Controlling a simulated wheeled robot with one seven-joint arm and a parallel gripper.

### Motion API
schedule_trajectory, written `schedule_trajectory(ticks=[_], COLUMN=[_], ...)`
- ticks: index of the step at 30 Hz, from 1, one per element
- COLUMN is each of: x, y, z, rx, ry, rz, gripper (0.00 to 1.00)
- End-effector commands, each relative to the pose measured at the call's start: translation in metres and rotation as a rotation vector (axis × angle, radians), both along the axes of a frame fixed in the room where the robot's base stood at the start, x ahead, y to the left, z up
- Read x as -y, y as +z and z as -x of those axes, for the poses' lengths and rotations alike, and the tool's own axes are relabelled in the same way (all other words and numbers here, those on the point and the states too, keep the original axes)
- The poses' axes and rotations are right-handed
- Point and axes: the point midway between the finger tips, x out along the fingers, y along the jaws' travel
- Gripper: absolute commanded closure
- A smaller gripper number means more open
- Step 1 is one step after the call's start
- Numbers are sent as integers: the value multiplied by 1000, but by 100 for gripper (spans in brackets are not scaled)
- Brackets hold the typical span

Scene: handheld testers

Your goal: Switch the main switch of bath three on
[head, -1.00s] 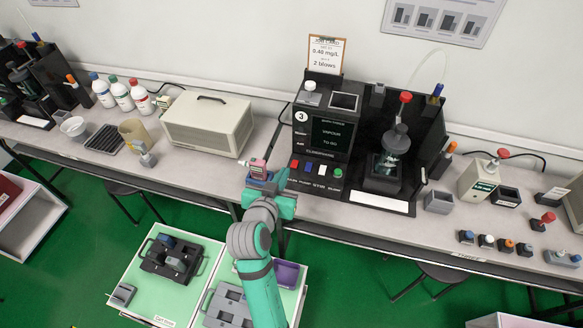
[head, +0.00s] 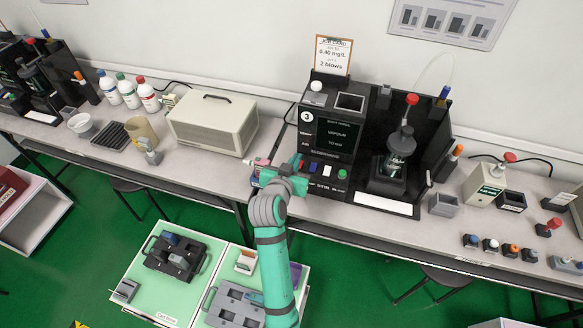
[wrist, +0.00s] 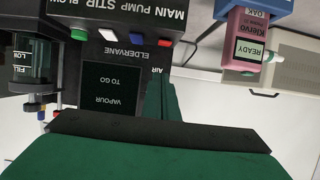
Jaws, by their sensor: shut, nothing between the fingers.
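The black bath unit marked 3 (head: 310,125) stands on the bench, with a row of switches along its lower front. In the wrist view, which is upside down, the red main switch (wrist: 165,42) sits at the end of the row under the MAIN label. Beside it are the blue pump switch (wrist: 137,38), the white stir switch (wrist: 108,34) and a green switch (wrist: 79,34). My gripper (head: 298,161) is shut and empty at the left end of this row, hiding the red switch in the head view. Its fingertips (wrist: 163,78) appear close to the red switch; contact cannot be told.
A pink handheld tester (wrist: 250,40) in a blue holder stands just left of the bath in the head view, close to my gripper. A beige case (head: 213,125) stands further left. A grey tray (head: 443,205) lies to the bath's right.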

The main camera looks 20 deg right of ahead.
Motion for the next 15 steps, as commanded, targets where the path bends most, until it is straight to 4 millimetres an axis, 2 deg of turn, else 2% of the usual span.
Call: schedule_trajectory(ticks=[2,6,15], x=[8,4,3], y=[-5,-28,-43], z=[-10,-5,-3], rx=[-1,-3,0], ry=[-2,1,0], rz=[0,0,0], gripper=[100,100,100])
